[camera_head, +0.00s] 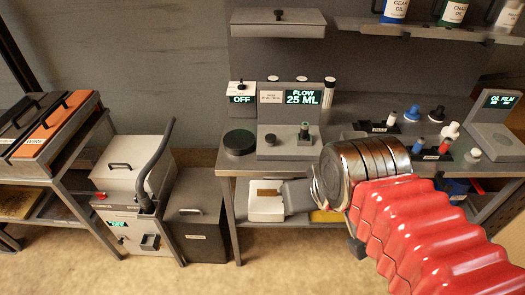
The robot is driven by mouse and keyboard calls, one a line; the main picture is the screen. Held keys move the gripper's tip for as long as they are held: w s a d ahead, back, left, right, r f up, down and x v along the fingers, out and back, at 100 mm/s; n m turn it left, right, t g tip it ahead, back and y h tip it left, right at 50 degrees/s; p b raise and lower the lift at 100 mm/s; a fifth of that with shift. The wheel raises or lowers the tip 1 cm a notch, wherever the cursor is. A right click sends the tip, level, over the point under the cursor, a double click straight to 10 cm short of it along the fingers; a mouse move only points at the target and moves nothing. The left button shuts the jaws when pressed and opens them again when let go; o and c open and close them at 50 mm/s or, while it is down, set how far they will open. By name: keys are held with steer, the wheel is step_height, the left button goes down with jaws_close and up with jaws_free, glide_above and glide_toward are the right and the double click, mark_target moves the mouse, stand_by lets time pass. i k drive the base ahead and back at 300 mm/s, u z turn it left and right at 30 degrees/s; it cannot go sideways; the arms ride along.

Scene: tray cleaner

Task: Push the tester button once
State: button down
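A grey tester (288,147) stands on the bench, and its lit display (303,97) reads "FLOW 25 ML". A small dark round button-like part (270,139) is on the left of its base. A small dark cylinder (305,134) stands upright on the right of the base. My gripper (292,197) is at the end of my red-sleeved arm, in front of and below the bench edge, apart from the tester. Its grey end points left; the fingertips are not clear, so I cannot tell whether it is open or holds anything.
A box reading "OFF" (241,93) and a black round disc (239,142) are left of the tester. Several small bottles and stoppers (413,114) stand to the right. An "OIL FILM" device (495,130) is at far right.

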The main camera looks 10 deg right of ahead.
mark_target(271, 139)
steer(key=u, duration=0.4)
steer(key=k, duration=0.85)
steer(key=u, duration=0.7)
steer(key=i, duration=1.5)
steer(key=z, duration=0.6)
steer(key=i, duration=0.5)
steer(key=z, duration=0.35)
